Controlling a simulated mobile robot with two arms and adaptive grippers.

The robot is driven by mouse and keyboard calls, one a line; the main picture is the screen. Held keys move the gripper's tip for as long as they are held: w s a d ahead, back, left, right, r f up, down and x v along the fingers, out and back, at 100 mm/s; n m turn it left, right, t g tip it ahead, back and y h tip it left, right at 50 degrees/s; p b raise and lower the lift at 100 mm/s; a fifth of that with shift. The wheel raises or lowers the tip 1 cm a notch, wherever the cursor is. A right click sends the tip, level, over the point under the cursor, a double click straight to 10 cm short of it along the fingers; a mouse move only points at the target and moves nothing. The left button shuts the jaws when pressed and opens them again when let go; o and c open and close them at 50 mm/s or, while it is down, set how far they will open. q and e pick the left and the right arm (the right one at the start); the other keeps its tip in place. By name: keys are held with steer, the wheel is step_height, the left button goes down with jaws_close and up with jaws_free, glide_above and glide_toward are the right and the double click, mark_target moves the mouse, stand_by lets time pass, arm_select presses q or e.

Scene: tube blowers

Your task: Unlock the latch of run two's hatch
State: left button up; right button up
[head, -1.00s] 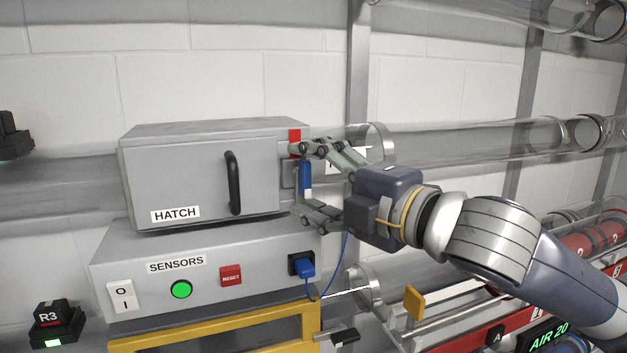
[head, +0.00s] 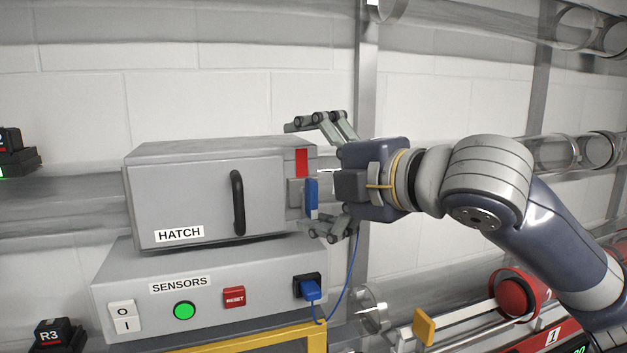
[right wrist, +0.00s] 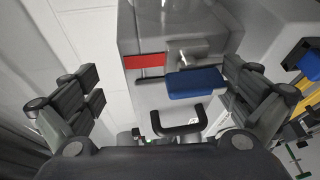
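The grey hatch box (head: 180,190), labelled HATCH, has a black handle (head: 238,203) on its front. Its latch, a blue lever (head: 311,197) on a grey mount, stands upright at the box's right edge, below a red patch (head: 301,162). My right gripper (head: 298,177) is open and empty, one finger above the lever and the other near its lower end. In the right wrist view the blue lever (right wrist: 195,84) lies between the spread fingers, nearer the right-hand one; contact cannot be told. The red patch (right wrist: 143,61) is beside it. My left gripper is out of view.
Below the hatch is a SENSORS box (head: 140,280) with a green button (head: 184,310), a red reset button (head: 234,297) and a blue plug (head: 312,289) with a hanging cable. Clear tubes run behind. A metal post (head: 367,90) stands behind my gripper.

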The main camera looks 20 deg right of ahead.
step_height(320, 180, up, 8)
steer(key=s+d+t, duration=0.1)
steer(key=d+t, duration=0.1)
steer(key=shift+s+f+y, duration=0.2)
steer(key=shift+s+y, duration=0.1)
steer(key=f, duration=0.2)
steer(key=w+a+f+g, duration=0.1)
steer(key=f, duration=0.1)
steer(key=f+g, duration=0.1)
steer(key=f, duration=0.1)
steer(key=shift+w+a+f, duration=0.2)
steer(key=shift+w+a, duration=0.15)
steer(key=shift+a, duration=0.05)
steer(key=shift+s, duration=0.4)
steer(key=shift+c, duration=0.8)
steer(key=shift+s+d+f, duration=0.2)
steer(key=shift+s, duration=0.2)
steer(key=shift+c, duration=1.1)
steer(key=a+f+v, duration=0.1)
steer(key=v, duration=1)
steer(key=shift+s+f, duration=0.3)
steer(key=shift+f, duration=0.25)
